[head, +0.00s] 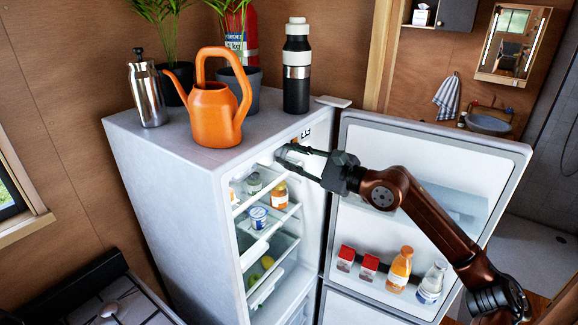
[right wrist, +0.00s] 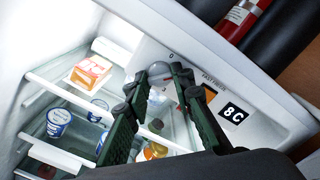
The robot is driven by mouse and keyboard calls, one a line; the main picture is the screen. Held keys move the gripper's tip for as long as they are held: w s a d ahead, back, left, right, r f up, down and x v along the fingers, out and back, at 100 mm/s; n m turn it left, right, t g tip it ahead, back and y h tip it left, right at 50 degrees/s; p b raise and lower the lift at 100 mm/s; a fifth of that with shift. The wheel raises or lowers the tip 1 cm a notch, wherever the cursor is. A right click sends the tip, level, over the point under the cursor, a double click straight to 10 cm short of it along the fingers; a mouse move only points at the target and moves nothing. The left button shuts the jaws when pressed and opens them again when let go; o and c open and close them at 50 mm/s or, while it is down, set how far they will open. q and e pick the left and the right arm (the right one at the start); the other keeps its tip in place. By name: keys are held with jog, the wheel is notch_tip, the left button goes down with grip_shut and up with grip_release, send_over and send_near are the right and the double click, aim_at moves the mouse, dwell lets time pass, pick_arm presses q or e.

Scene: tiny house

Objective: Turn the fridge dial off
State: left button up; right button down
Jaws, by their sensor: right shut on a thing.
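The white fridge (head: 165,190) stands with its door (head: 430,160) swung open to the right. The round grey dial (right wrist: 159,69) is on the upper inside panel, with a small "0" printed just above it and a "3" below it. My right gripper (head: 284,157) reaches over the open door to the top of the fridge opening. In the right wrist view its two fingers (right wrist: 158,74) are closed on either side of the dial. The dial's pointer is too small to read. My left gripper is out of view.
An orange watering can (head: 212,112), a steel bottle (head: 146,95), a black and white bottle (head: 297,70) and potted plants stand on the fridge top. Cartons and bottles (head: 399,268) stand in the door shelf below my right arm.

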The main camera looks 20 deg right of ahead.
jog(key=n+b, duration=0.1)
jog(key=n, duration=0.1)
jog(key=n+b, duration=0.2)
jog(key=shift+w+f+b, duration=0.1)
jog(key=shift+f+b, duration=0.2)
jog(key=shift+f, duration=0.05)
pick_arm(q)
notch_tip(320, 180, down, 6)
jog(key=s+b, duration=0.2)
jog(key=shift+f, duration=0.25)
pick_arm(e)
jog(key=shift+r+n, duration=0.15)
jog(key=shift+n, duration=1.95)
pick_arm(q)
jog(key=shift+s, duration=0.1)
pick_arm(e)
jog(key=shift+r, duration=0.1)
jog(key=c, duration=1.9)
grip_release()
jog(key=shift+c, duration=0.2)
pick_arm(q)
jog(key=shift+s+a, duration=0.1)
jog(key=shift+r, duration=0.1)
pick_arm(e)
jog(key=shift+r, duration=0.1)
